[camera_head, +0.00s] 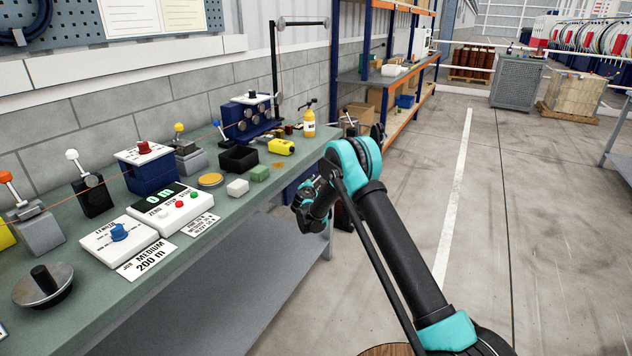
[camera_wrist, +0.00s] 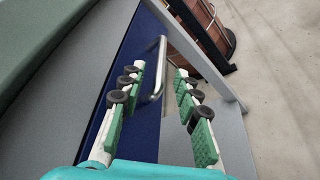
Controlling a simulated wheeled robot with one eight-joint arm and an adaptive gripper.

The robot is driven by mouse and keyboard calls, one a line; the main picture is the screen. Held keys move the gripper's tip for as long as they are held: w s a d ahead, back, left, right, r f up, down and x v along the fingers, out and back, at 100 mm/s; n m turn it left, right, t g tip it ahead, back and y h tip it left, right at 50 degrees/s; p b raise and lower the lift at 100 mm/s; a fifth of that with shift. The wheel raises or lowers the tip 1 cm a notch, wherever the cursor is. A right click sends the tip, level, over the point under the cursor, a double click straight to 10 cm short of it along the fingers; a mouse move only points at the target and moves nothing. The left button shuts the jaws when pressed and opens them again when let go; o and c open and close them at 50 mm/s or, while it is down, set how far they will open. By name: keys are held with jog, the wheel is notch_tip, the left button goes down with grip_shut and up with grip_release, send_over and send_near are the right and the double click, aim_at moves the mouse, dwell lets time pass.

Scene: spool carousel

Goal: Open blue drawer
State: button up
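The blue drawer (camera_wrist: 140,42) fills a slanted band in the wrist view, under the green bench top. Its silver bar handle (camera_wrist: 162,56) stands out from the blue front. My gripper (camera_wrist: 160,72) is open, with its green-padded fingers apart. The handle shows between the fingers, nearer the left one; I cannot tell whether they touch. In the head view, a bit of the blue drawer (camera_head: 297,188) shows below the bench edge, behind my arm. My fingers are mostly hidden there. The drawer looks shut.
The green bench top (camera_head: 225,205) carries levers, a control panel (camera_head: 178,209), a yellow bottle (camera_head: 308,124) and small blocks. A grey bench leg (camera_wrist: 212,70) stands right of the handle, with a brown round thing (camera_wrist: 205,30) beyond.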

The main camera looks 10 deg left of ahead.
jog(key=shift+x, duration=2.7)
jog(key=shift+c, duration=0.4)
grip_shut()
